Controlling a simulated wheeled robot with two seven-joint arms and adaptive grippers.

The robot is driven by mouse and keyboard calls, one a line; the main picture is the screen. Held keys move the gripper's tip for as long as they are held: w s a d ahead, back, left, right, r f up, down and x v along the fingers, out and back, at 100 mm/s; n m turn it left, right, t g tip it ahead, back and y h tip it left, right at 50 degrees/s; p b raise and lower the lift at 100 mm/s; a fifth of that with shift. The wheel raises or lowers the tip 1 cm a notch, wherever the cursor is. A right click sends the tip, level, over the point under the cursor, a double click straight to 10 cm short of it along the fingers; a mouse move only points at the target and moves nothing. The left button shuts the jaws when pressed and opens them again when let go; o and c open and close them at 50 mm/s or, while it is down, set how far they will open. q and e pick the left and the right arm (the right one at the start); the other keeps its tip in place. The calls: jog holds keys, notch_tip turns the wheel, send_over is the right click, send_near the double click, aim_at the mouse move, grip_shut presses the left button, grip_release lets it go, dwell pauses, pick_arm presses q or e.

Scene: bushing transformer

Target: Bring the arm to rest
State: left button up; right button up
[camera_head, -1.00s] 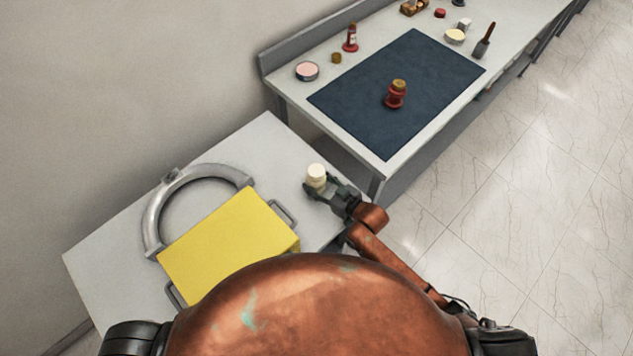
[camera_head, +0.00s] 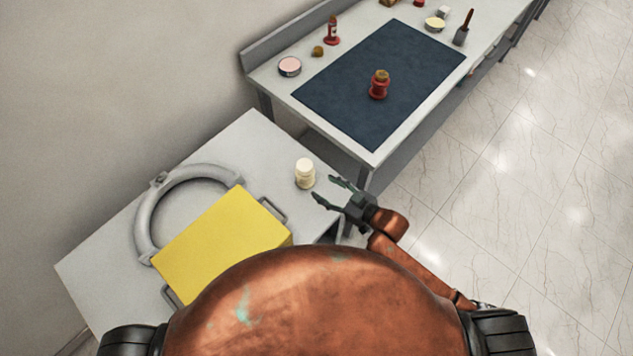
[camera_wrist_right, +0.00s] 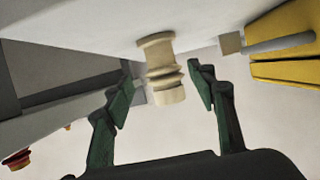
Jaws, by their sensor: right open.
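My right gripper (camera_head: 329,191) is open and empty beside the near table's right edge. A cream ribbed bushing (camera_head: 305,173) stands upright on that table, to the left of the fingertips and apart from them. In the right wrist view the bushing (camera_wrist_right: 161,68) shows beyond and between the two open fingers, with a gap on both sides. My left gripper is not in view.
The near grey table (camera_head: 245,140) also bears a yellow box (camera_head: 220,235) with handles and a grey ring (camera_head: 150,205). A second table holds a dark mat (camera_head: 345,100) with a red bushing (camera_head: 379,86) and several small items. Open floor (camera_head: 520,200) lies to the right.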

jog(key=shift+v, duration=0.75)
